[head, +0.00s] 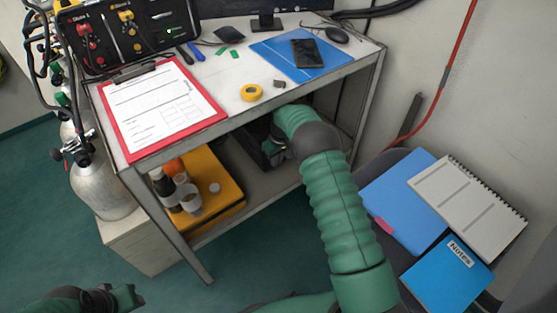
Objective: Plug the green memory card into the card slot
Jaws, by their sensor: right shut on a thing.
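Small green pieces (223,51) lie on the white tabletop (205,83), behind the yellow tape roll; whether one is the green memory card is too small to tell. The black air panel (140,45) stands at the back left with a small green mark on its face; I cannot make out a card slot. My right gripper (272,149) is below the table's front edge, by a dark object above the lower shelf. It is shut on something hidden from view. My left gripper (127,298) is low at the left, away from the table; its jaws are unclear.
On the table are a red clipboard (196,122), tape roll (252,93), blue folder (275,58), phone (307,53) and mouse (336,34). A yellow case (222,189) with bottles sits below. Gas cylinders (100,185) stand left. Notebooks (468,200) lie at right.

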